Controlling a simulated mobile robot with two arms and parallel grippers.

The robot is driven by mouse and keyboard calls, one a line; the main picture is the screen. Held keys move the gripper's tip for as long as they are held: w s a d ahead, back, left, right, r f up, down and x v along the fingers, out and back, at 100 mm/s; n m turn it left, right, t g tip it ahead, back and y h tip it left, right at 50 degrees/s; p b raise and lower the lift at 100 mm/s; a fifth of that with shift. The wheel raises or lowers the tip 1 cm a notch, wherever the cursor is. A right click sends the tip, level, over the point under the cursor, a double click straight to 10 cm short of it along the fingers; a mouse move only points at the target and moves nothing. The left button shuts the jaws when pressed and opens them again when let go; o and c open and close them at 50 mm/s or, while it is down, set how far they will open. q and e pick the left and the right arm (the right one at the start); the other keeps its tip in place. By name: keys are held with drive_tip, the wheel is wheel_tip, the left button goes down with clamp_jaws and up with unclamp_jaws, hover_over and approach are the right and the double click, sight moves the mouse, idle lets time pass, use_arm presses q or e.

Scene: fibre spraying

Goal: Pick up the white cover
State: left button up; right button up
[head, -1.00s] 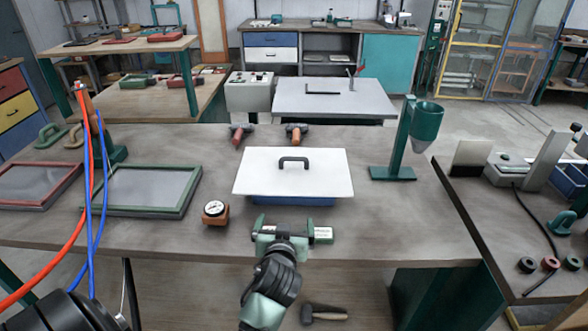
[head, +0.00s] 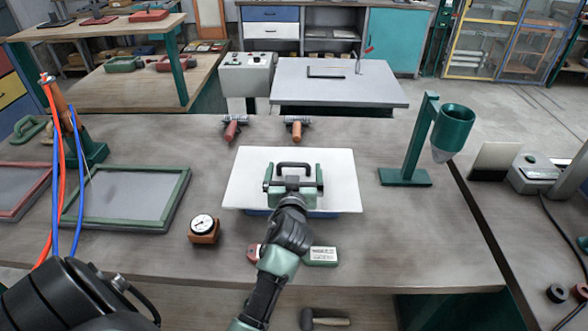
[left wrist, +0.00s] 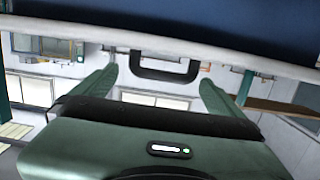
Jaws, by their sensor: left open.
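The white cover (head: 340,182) is a flat plate lying on a blue box (head: 322,214) on the workbench. Its dark arched handle (head: 293,165) stands up near the middle. My left gripper (head: 293,177) is open over the cover, with its two green fingers on either side of the handle in the head view. In the left wrist view the picture is inverted, and the handle (left wrist: 165,68) shows between the spread fingers, apart from both. The white cover (left wrist: 230,55) runs across the top. My right gripper is not in view.
A gauge (head: 204,228) and a green-framed screen (head: 125,198) lie to the left. A green funnel stand (head: 405,177) stands to the right. Two red-and-orange-handled tools (head: 295,130) lie behind the cover. A hammer (head: 325,319) is near the bottom edge.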

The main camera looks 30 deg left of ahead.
sight(294, 163)
use_arm(q)
drive_tip(key=shift+w+a+r+p, duration=0.1)
drive_tip(key=shift+w+a+p, duration=0.6)
drive_tip(key=shift+w, duration=0.3)
drive_tip(key=x, duration=0.3)
drive_tip(key=shift+w+a+f+p, duration=0.15)
drive_tip(key=shift+a+f+p, duration=0.05)
drive_tip(key=shift+f+p, duration=0.1)
drive_tip(key=shift+w+a, duration=0.1)
drive_tip(key=shift+w, duration=0.05)
drive_tip(key=shift+c, duration=0.9)
drive_tip(key=c, duration=1.4)
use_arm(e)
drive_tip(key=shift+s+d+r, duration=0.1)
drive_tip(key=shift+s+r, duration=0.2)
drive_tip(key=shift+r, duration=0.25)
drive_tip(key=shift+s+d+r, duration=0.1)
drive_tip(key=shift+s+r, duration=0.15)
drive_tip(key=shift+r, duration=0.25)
use_arm(q)
drive_tip(key=shift+r, duration=0.1)
